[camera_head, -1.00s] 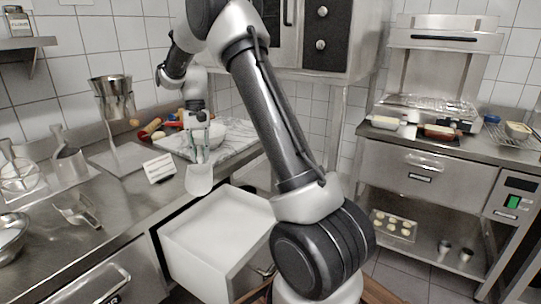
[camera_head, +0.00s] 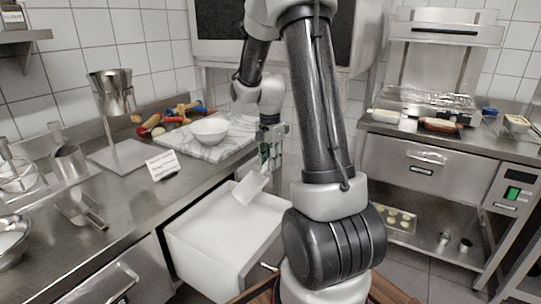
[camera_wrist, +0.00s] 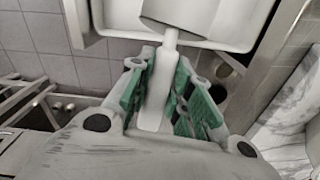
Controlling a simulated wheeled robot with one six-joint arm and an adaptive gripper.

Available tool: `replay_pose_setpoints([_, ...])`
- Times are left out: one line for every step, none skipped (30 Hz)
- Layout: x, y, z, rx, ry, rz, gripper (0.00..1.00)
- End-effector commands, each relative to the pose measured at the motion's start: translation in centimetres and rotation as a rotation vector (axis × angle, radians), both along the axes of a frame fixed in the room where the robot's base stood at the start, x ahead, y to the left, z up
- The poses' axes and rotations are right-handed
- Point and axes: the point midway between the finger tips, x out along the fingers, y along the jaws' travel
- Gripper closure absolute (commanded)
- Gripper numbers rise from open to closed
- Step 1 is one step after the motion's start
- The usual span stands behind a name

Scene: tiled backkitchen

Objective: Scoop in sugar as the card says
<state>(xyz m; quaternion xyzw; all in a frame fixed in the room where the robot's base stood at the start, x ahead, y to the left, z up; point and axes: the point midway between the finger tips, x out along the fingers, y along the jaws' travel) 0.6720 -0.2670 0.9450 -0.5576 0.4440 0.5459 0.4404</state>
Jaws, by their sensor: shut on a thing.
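My gripper (camera_head: 268,158) is shut on the handle of a pale scoop (camera_head: 250,187). The scoop hangs tilted over the open drawer bin (camera_head: 177,262), which holds a smooth white fill that looks like sugar (camera_head: 220,232). In the wrist view, the scoop handle (camera_wrist: 155,98) lies between the green finger pads of my gripper (camera_wrist: 165,92), and the scoop's head is over the bin (camera_wrist: 113,18). Whether the scoop touches the fill I cannot tell. The card (camera_head: 162,164) stands on the counter, its writing too small to read.
A metal funnel on a stand (camera_head: 112,95) is behind the card. A second scoop (camera_head: 82,210) lies on the left counter (camera_head: 128,200). An oven counter (camera_head: 420,145) stands at the right.

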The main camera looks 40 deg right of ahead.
Motion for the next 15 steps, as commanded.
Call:
replay_pose_setpoints([0.0,0.1,-0.5,0.0,0.002,0.0,1.0])
replay_pose_setpoints([0.0,0.1,-0.8,-0.001,0.002,0.0,1.0])
replay_pose_setpoints([0.0,0.2,-1.1,-0.002,0.002,0.001,1.0])
replay_pose_setpoints([0.0,0.2,-1.3,-0.003,0.0,0.001,1.0])
replay_pose_setpoints([0.0,0.2,-1.6,-0.004,0.0,0.001,1.0])
replay_pose_setpoints([-0.1,0.3,-2.0,-0.004,0.001,0.001,1.0])
replay_pose_setpoints([-0.1,0.3,-2.2,-0.004,0.001,0.002,1.0])
replay_pose_setpoints([-0.1,0.3,-2.5,-0.005,0.001,0.002,1.0])
replay_pose_setpoints([-0.1,0.4,-2.8,-0.006,0.001,0.002,1.0])
replay_pose_setpoints([-0.1,0.4,-3.1,-0.006,0.001,0.002,1.0])
replay_pose_setpoints([-0.1,0.5,-3.4,-0.007,0.0,0.002,1.0])
replay_pose_setpoints([-0.1,0.5,-3.7,-0.008,0.0,0.002,1.0])
replay_pose_setpoints([-0.1,0.5,-4.0,-0.008,0.0,0.002,1.0])
replay_pose_setpoints([-0.1,0.6,-4.3,-0.009,0.0,0.002,1.0])
replay_pose_setpoints([-0.1,0.6,-4.6,-0.01,-0.001,0.002,1.0])
